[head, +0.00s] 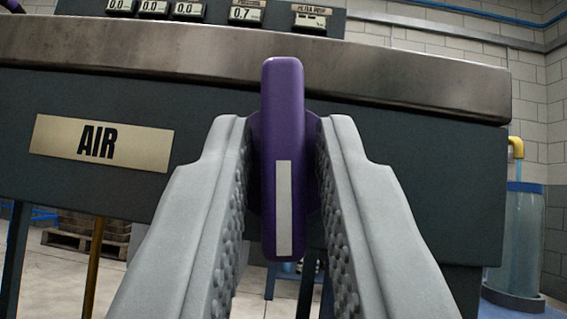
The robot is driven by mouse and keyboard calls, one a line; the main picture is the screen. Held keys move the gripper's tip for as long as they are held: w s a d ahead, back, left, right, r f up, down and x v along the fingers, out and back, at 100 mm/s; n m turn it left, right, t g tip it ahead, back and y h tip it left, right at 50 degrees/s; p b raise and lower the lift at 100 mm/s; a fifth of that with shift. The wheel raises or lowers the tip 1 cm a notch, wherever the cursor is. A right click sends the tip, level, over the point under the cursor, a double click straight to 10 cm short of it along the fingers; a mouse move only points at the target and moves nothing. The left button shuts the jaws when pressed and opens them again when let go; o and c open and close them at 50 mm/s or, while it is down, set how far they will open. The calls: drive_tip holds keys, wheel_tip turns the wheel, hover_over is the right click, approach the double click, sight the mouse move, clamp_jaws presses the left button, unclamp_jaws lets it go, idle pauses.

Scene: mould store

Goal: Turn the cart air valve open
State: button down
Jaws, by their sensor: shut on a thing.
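The cart air valve's purple handle (284,120) stands nearly upright on the dark front panel of the cart (420,170), in the middle of the head view. It bears a pale stripe on its lower half, and part of its round purple base shows behind it. A brass plate reading AIR (100,143) is on the panel to the left. My gripper (282,165) reaches up from below, with one grey ridged finger on each side of the handle, shut on it. The fingers hide parts of the base.
A clear water cylinder (522,240) with a yellow pipe (516,147) stands at the right. A wooden pallet (88,235) lies behind at lower left.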

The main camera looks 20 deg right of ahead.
drive_tip(key=shift+f, duration=0.1)
idle(0.3)
drive_tip(key=c, duration=1.5)
unclamp_jaws()
drive_tip(key=shift+o, duration=0.2)
